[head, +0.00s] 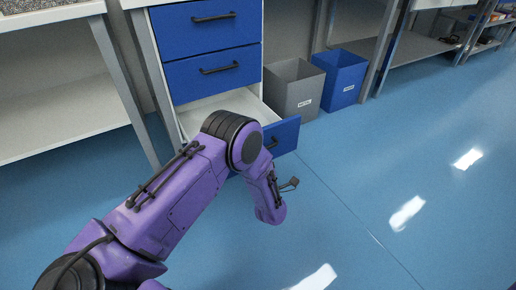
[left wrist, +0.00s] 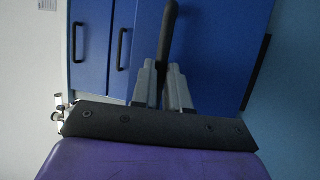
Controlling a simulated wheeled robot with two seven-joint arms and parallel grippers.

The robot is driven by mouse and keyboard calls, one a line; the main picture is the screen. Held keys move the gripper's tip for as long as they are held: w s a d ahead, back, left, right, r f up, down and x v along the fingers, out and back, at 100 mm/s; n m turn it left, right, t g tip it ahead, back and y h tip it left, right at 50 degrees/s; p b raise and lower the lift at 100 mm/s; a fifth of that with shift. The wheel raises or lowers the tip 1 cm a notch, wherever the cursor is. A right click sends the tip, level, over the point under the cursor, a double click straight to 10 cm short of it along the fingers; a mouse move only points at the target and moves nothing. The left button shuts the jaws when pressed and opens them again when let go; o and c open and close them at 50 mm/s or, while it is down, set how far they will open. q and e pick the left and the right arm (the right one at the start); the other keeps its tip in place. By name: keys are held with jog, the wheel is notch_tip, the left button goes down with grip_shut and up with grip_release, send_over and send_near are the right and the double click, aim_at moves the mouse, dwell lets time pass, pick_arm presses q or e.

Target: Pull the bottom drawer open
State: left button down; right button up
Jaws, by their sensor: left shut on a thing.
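The bottom drawer (head: 285,134) of the cabinet is pulled out, and its white inside shows behind the blue front. My purple left arm hides part of its front and inside. In the left wrist view my left gripper (left wrist: 162,76) is shut on the drawer's dark handle (left wrist: 169,25), with a grey finger on either side of it. The blue drawer front (left wrist: 222,50) lies behind the fingers. In the head view the fingers are hidden by my arm. My right gripper is in neither view.
Two shut blue drawers (head: 213,73) with dark handles are above. A grey bin (head: 295,90) and a blue bin (head: 341,77) stand right of the cabinet. A bench (head: 60,105) is at left. The blue floor (head: 350,190) in front is clear.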

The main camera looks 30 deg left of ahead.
pick_arm(q)
jog(key=shift+s+d, duration=0.65)
jog(key=shift+d, duration=0.3)
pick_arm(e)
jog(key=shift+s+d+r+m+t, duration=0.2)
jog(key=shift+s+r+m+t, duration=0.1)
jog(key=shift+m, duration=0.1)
pick_arm(q)
jog(key=c, duration=1.1)
grip_release()
jog(key=p+v, duration=0.3)
jog(key=v, duration=0.7)
jog(key=shift+s+d+f, duration=0.15)
jog(key=shift+d, duration=0.05)
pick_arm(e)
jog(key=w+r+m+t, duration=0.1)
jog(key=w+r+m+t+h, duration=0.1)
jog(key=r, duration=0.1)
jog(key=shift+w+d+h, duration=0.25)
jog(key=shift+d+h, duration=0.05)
